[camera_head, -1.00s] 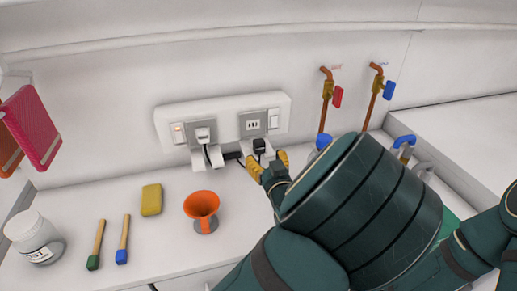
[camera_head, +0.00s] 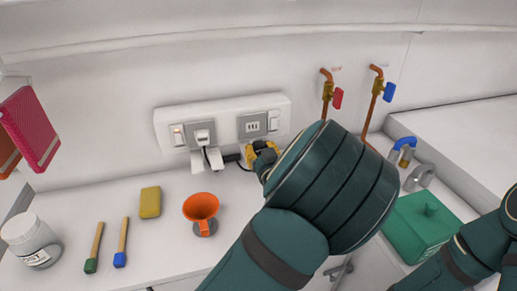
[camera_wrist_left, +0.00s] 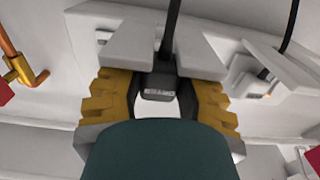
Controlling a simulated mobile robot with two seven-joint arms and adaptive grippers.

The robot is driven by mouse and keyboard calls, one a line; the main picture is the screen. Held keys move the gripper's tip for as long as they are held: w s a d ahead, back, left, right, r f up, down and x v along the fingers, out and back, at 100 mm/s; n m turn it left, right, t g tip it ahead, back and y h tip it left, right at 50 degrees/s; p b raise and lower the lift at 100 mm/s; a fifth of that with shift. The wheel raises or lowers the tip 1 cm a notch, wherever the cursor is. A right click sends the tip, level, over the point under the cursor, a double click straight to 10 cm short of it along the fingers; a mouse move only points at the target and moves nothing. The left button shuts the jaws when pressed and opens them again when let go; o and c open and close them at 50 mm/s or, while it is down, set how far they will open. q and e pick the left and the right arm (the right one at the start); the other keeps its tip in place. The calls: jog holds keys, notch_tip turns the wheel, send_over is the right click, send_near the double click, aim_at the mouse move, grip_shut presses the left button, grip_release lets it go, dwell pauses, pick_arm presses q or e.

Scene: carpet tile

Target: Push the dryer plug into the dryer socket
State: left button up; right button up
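A black plug with a cable, taken as the dryer plug, sits in a pale forked holder in the left wrist view (camera_wrist_left: 158,88). My left gripper (camera_head: 262,152) has its yellow fingers on either side of that plug. In the left wrist view the fingers (camera_wrist_left: 160,103) stand apart, with visible gaps beside the plug. In the head view the plug is mostly hidden by the gripper. The grey socket (camera_head: 252,126) on the right of the white wall panel is just above it, empty. My right arm enters at the lower right; its gripper is out of frame.
A second plug holder (camera_head: 206,160) with a cable is left of the gripper, below another outlet (camera_head: 202,134). Copper taps and a green box (camera_head: 420,228) are right.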

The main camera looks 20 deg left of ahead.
aim_at(260, 144)
pick_arm(q)
grip_shut()
jog(key=shift+r, duration=0.1)
jog(key=shift+r+p, duration=1.45)
jog(key=shift+r, duration=0.2)
